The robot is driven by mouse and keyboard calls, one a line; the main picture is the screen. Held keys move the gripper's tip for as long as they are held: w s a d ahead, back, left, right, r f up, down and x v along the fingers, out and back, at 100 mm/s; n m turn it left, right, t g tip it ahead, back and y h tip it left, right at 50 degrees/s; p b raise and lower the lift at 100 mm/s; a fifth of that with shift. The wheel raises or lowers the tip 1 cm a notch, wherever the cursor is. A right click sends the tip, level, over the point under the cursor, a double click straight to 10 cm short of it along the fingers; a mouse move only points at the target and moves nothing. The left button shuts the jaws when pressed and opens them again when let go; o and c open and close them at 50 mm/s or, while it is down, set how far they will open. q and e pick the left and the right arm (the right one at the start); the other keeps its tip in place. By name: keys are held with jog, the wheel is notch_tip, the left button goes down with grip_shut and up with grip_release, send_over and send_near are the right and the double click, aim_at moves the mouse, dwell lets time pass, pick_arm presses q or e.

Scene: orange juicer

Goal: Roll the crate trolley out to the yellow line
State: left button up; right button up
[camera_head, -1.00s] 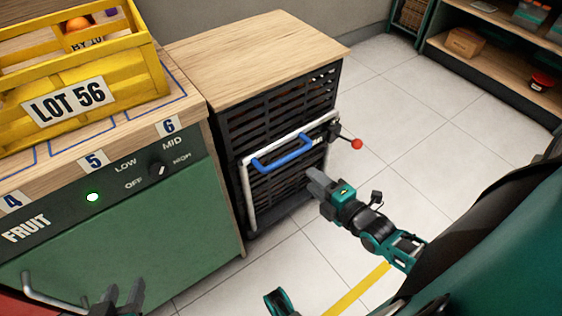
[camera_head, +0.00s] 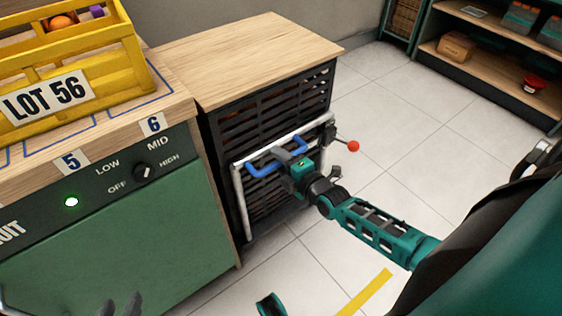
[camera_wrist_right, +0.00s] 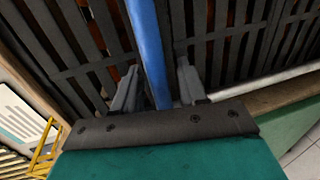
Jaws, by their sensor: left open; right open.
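The crate trolley (camera_head: 262,128) is a dark slatted crate under a wooden top, standing beside the green counter. A white frame on its front carries a blue handle (camera_head: 262,171). My right gripper (camera_head: 284,168) is at the handle. In the right wrist view the blue handle (camera_wrist_right: 148,45) runs between the two open fingers of my right gripper (camera_wrist_right: 159,90). A lever with a red knob (camera_head: 353,146) sticks out at the trolley's right side. A piece of the yellow line (camera_head: 368,293) shows on the floor. My left gripper (camera_head: 121,306) is open at the bottom edge, partly cut off.
The green counter (camera_head: 120,220) stands close against the trolley's left side, with a yellow LOT 56 crate (camera_head: 110,70) on top. Shelves (camera_head: 480,75) stand at the back right. The tiled floor right of the trolley (camera_head: 400,130) is clear.

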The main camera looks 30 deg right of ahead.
pick_arm(q)
jog(key=shift+f, duration=0.1)
pick_arm(e)
grip_shut()
dwell(0.4)
jog(key=shift+s, duration=0.1)
